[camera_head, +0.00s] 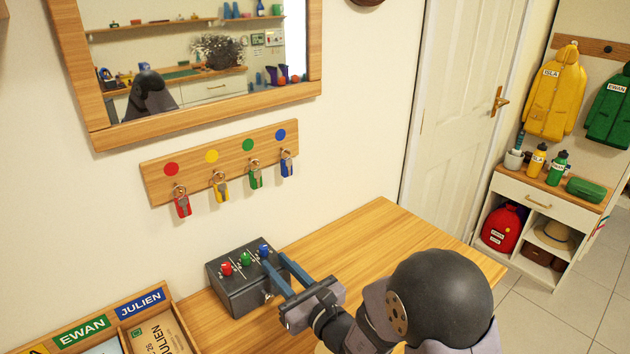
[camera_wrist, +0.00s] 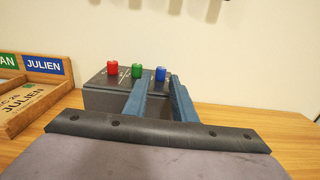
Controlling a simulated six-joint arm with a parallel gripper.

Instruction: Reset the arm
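My gripper (camera_head: 275,261) is at the right side of a dark grey control box (camera_head: 241,296) on the wooden counter. The box top carries a red knob (camera_head: 226,268), a green knob (camera_head: 246,259) and the blue knob (camera_head: 264,250) in a row. My fingers hide part of the box.
A wooden tray (camera_head: 172,295) with name labels stands left of the box. Keys hang from a wall rack (camera_head: 219,160) above, below a framed mirror (camera_head: 200,112). The wooden counter (camera_head: 355,236) is clear behind my arm. A white cabinet (camera_head: 552,202) stands at the right.

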